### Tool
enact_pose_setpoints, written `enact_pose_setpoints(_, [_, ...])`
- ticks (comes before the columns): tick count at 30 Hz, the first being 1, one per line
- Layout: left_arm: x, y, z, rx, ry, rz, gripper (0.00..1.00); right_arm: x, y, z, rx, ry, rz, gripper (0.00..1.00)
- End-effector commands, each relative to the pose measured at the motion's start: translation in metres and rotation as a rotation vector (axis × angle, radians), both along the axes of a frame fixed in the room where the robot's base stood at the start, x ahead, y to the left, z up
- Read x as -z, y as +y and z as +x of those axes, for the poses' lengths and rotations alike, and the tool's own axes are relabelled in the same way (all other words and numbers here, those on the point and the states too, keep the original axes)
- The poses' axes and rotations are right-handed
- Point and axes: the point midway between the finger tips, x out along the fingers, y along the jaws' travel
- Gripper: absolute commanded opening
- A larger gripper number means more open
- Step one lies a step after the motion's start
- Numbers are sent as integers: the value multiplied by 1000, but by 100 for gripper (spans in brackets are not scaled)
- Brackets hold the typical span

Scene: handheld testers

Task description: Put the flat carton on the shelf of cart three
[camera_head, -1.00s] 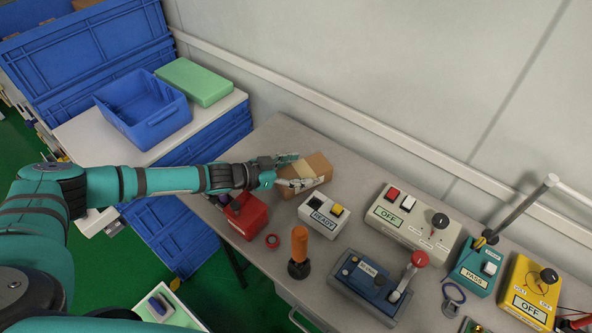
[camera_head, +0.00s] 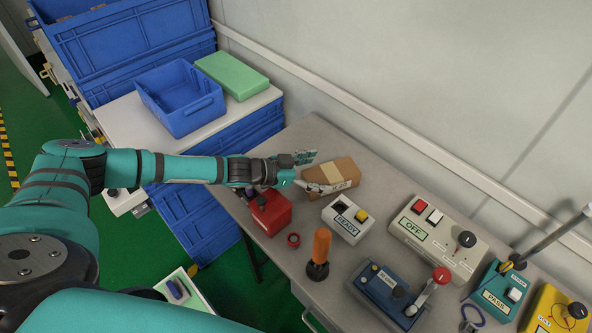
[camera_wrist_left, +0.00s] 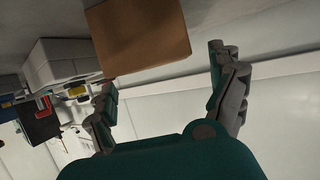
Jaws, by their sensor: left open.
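A brown flat carton (camera_head: 334,174) with a tape strip lies on the grey bench at its left part, near the wall. My left gripper (camera_head: 318,172) is open at the carton's left end, in the head view. In the left wrist view the carton (camera_wrist_left: 138,38) shows ahead of the two spread fingers (camera_wrist_left: 168,82), toward the top of the picture. Whether a finger touches the carton I cannot tell. My right gripper is not in view. No cart labelled three can be made out.
A red box (camera_head: 270,211), a READY box (camera_head: 346,220) and an orange-handled tool (camera_head: 319,252) stand near the carton on the bench. A blue crate (camera_head: 181,98) and a green box (camera_head: 232,75) sit on a white top to the left. Control boxes crowd the right.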

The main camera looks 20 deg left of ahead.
Motion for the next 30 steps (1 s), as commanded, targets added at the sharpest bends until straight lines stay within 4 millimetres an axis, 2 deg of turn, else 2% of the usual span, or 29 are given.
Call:
enact_pose_setpoints(6, [-19, 35, -31, -2, 0, 3, 92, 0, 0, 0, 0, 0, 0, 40])
enact_pose_setpoints(15, [-35, 61, -57, -1, -1, 0, 95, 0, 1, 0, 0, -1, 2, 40])
enact_pose_setpoints(20, [-35, 65, -55, -38, -11, -4, 95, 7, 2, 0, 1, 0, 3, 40])
enact_pose_setpoints(26, [-32, 79, -44, -162, -14, 8, 95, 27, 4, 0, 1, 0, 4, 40])
enact_pose_setpoints(30, [-30, 91, -48, -203, 18, 32, 95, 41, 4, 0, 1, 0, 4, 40])
